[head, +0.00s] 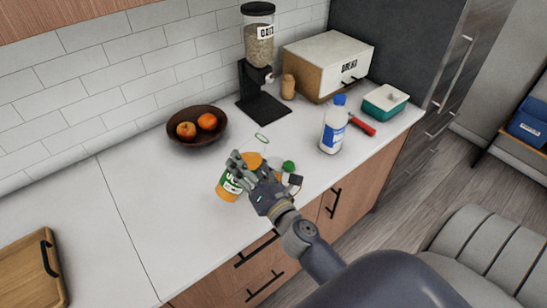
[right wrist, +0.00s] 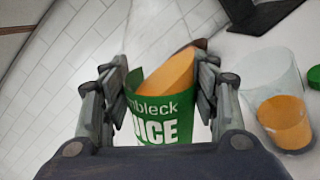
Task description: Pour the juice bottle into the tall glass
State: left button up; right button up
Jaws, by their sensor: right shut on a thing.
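My right gripper (head: 243,172) is shut around the juice bottle (head: 227,190), an orange bottle with a green label, held near the counter's front. The bottle also shows between the fingers in the right wrist view (right wrist: 160,107). It looks tilted, its upper end leaning right, toward the glass; its mouth cannot be made out clearly. The clear tall glass (right wrist: 268,72) stands just right of the bottle in the wrist view, with orange juice (right wrist: 286,118) in its lower part. In the head view its rim (head: 262,138) shows faintly, and the gripper partly hides it. My left gripper is out of view.
A green cap (head: 289,166) lies right of the gripper. A white-and-blue bottle (head: 333,128), red-handled item (head: 362,126) and teal tub (head: 384,103) stand further right. A fruit bowl (head: 183,142) and oats dispenser (head: 260,80) are behind. The left counter is mostly clear.

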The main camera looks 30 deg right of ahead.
jog(key=f+n, duration=0.2)
jog(key=n, duration=0.1)
jog(key=shift+a+f+b, duration=0.25)
jog(key=shift+b, duration=0.15)
jog(key=shift+r+n+p, duration=0.6)
jog(key=shift+p, duration=0.2)
jog(key=shift+w+a+r+n+p, duration=0.15)
jog(key=shift+r+n+p, duration=0.25)
jog(key=shift+n+p, duration=0.25)
jog(key=shift+f+n, duration=0.35)
jog(key=shift+n, duration=0.7)
